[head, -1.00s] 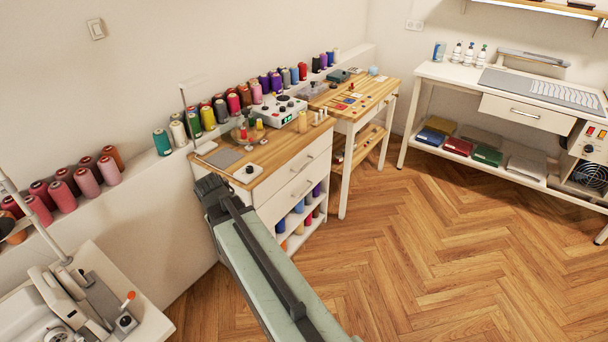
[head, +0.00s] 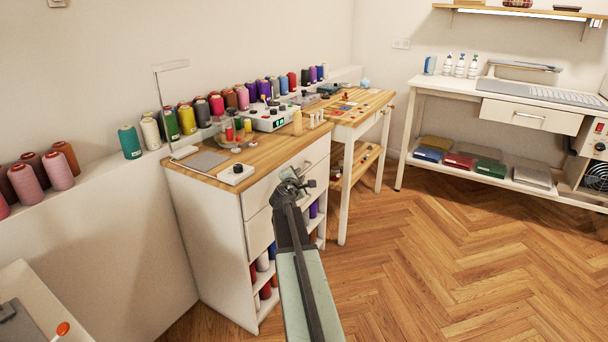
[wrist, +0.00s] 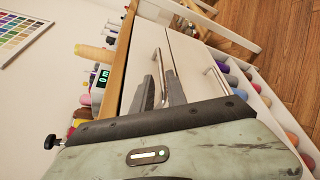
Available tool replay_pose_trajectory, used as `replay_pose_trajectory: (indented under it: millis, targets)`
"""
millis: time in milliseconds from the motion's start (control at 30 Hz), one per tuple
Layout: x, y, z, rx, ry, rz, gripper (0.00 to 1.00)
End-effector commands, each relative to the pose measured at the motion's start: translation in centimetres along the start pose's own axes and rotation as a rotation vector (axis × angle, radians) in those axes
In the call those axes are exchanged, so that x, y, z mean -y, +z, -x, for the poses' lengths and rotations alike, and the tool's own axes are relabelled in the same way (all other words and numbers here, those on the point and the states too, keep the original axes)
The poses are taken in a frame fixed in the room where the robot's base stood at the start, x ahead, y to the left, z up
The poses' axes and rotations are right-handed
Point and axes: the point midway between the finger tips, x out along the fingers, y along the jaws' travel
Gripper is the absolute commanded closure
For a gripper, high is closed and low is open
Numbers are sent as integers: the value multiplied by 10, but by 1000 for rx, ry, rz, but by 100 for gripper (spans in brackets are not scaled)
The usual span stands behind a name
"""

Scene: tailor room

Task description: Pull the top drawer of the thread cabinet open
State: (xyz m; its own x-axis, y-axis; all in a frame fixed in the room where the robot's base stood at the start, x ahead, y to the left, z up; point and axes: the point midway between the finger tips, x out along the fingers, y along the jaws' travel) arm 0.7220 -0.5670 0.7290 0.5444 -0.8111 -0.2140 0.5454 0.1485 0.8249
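The white thread cabinet (head: 212,222) has a wooden top and stands left of centre in the head view. Its top drawer (head: 258,195) looks closed. In the wrist view the picture is turned, and the top drawer's metal bar handle (wrist: 156,62) lies just beyond my fingertips. My gripper (head: 292,182) is in front of the drawer fronts in the head view. In the wrist view my gripper (wrist: 161,86) has its two fingers apart, with the handle's near end appearing between them. I cannot tell whether they touch it. The lower drawer's handle (wrist: 217,80) is to the right.
Thread cones (head: 264,275) fill the open shelves below the drawers. A control box (head: 272,117) and small tools sit on the cabinet top. A wooden-topped table (head: 362,110) stands beyond the cabinet. The floor (head: 440,255) to the right is clear.

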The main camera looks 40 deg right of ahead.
Motion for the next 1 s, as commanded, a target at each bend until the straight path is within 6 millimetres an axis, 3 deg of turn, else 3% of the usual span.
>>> replay_pose_trajectory:
  millis: [400, 667, 767, 1000]
  targets:
    - [2, 1, -71, 3, -3, -4, 82]
    - [2, 3, -74, 3, -3, -4, 82]
    - [2, 3, -74, 3, -4, -4, 100]
    - [3, 3, -74, 4, -4, -4, 100]
